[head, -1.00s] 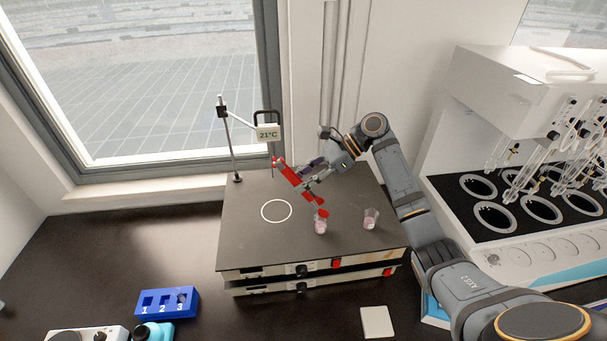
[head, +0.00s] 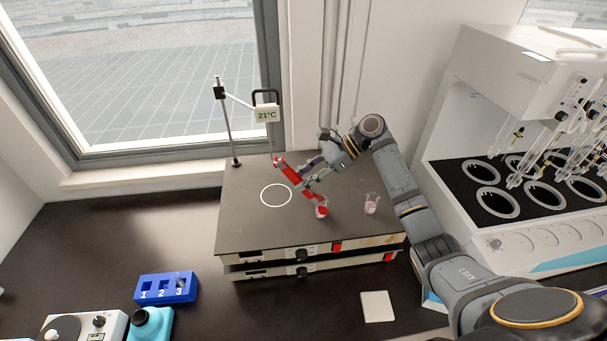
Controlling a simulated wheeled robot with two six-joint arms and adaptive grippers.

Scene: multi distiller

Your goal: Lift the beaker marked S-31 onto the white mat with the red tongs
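My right gripper (head: 309,174) is shut on the red tongs (head: 291,174), above the dark hot plate (head: 245,225). The tongs slant down to the right. Their red tips are at a small clear beaker (head: 321,212) with pinkish contents, which stands on the plate; I cannot tell whether they grip it. A second similar beaker (head: 371,206) stands to its right. The marking S-31 cannot be read on either beaker. The white mat (head: 377,306) lies bare on the bench in front of the plate. My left gripper is not in view.
A white ring (head: 276,195) is marked on the plate, left of the tongs. A stand with a 21°C display (head: 267,113) rises behind. A blue numbered rack (head: 167,288) is at front left. A white distiller (head: 530,225) with glassware stands at right.

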